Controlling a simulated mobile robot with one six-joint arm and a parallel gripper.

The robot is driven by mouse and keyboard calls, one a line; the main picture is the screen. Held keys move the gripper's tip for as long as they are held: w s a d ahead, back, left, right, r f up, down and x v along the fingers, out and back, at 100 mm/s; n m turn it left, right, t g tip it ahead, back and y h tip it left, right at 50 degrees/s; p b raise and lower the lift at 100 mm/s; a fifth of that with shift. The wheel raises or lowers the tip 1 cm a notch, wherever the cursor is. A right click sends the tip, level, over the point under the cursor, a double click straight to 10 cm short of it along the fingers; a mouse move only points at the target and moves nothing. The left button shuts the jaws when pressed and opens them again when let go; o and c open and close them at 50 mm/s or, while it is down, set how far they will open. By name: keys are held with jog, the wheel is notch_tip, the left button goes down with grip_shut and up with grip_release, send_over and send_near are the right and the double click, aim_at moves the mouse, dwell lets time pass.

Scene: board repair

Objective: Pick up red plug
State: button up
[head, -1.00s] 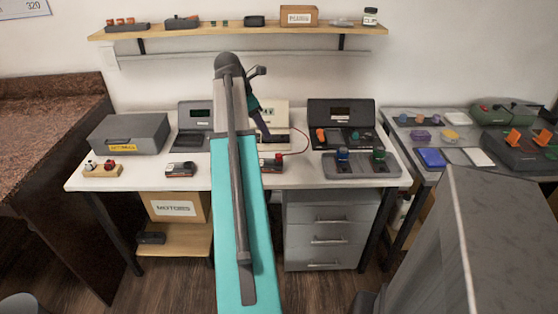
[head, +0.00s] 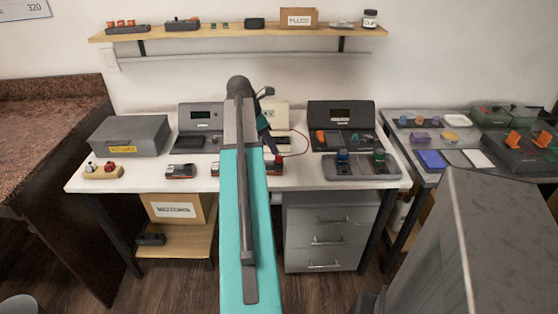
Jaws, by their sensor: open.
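A small red plug-like piece (head: 110,165) stands in a wooden block (head: 97,173) at the left front of the white table. Another small red part (head: 279,157) shows on a dark module (head: 275,167) near the table's middle, close below my gripper; I cannot tell which of the two is the red plug. My gripper (head: 273,150) is open and hangs over the table beside that module. My arm covers part of the area, and the fingers are small and dark, so contact cannot be told.
A dark module (head: 181,171) lies left of my arm. A grey toolbox (head: 130,135) stands behind the wooden block. A grey socket panel (head: 361,169) with blue and green knobs is at the right. A thin red wire (head: 304,140) runs behind my gripper.

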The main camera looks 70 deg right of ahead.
aim_at(278, 157)
jog(key=shift+x, duration=0.75)
jog(key=shift+x, duration=2.6)
jog(key=shift+s+a, duration=0.1)
grip_shut()
jog(key=shift+r, duration=0.15)
jog(key=shift+r, duration=1.75)
jog(key=s+a+r, duration=0.1)
jog(key=a, duration=1.5)
jog(key=shift+b, duration=0.4)
